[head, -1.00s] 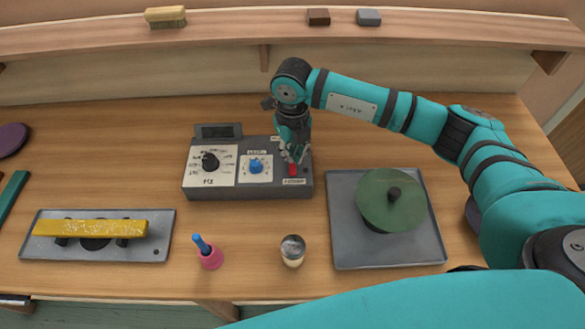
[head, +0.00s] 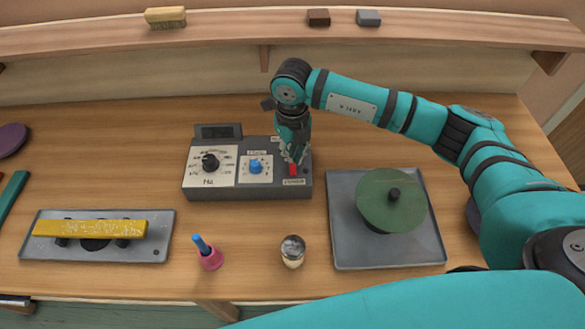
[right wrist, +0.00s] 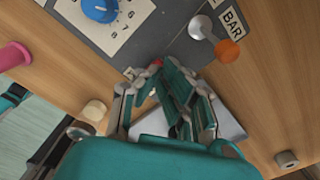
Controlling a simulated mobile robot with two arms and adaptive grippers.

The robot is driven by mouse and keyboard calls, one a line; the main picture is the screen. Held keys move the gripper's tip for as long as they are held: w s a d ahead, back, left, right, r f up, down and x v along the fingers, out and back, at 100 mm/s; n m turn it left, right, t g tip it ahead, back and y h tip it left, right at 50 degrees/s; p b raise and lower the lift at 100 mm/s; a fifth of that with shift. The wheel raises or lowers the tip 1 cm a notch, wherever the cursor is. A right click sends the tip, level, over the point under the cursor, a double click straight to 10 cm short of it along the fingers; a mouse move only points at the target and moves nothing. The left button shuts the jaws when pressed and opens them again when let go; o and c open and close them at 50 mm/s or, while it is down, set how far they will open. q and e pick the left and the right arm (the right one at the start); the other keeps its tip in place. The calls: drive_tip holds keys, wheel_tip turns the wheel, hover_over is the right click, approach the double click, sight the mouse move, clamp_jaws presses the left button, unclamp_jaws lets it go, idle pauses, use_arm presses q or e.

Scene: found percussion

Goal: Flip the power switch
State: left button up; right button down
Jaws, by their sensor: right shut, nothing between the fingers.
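The grey control box (head: 246,190) stands on the table at the middle. A small red switch (head: 293,170) sits at the right of its top. My right gripper (head: 292,158) reaches down over it from behind, fingers shut and empty. Its fingertips are at or just above the red switch; I cannot tell whether they touch. In the right wrist view a bit of red (right wrist: 156,62) shows at the fingertips (right wrist: 160,68); the fingers hide most of it. Which way the switch is tipped cannot be told. My left gripper is not seen.
The box also carries a black knob (head: 210,161), a blue knob (head: 255,166) and, in the right wrist view, an orange-tipped lever (right wrist: 228,51). A grey tray (head: 345,250) with a green disc (head: 380,212) stands to its right. A shaker (head: 292,252) stands in front.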

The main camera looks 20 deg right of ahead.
sight(293, 165)
drive_tip(key=shift+f+b, duration=1.15)
drive_tip(key=shift+f, duration=0.15)
idle(0.5)
drive_tip(key=shift+r+p, duration=0.5)
drive_tip(key=shift+r, duration=0.35)
drive_tip(key=shift+r+p, duration=1.35)
drive_tip(key=shift+r, duration=1.4)
drive_tip(key=shift+f, duration=0.1)
